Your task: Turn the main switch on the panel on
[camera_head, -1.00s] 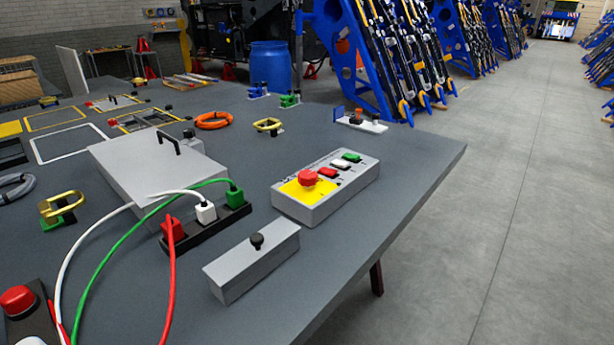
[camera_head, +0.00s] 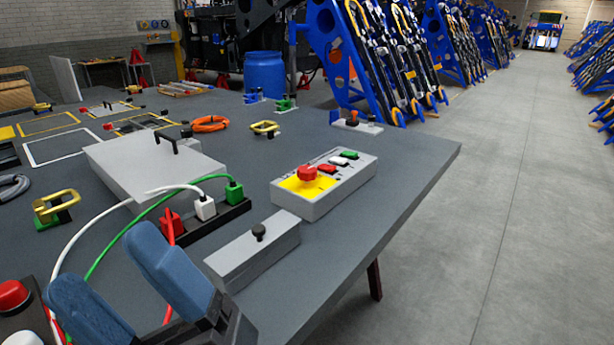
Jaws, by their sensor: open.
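A light grey control panel (camera_head: 330,196) lies on the grey table right of centre. It carries a red mushroom button (camera_head: 307,174) on a yellow patch, and a row of red, white and green buttons (camera_head: 339,161). In front of it is a narrow grey box (camera_head: 250,252) with a black knob (camera_head: 258,232) on top. I cannot tell from the view which control is the main switch. My gripper (camera_head: 107,265), with blue finger pads, is at the lower left. It is open and empty, left of the grey box and apart from the panel.
A socket strip (camera_head: 230,213) with red, white and green plugs stands between gripper and panel, its cables curving left. A grey lidded box (camera_head: 135,172) is behind it. A red button (camera_head: 14,295) is at bottom left. The table's right edge is clear.

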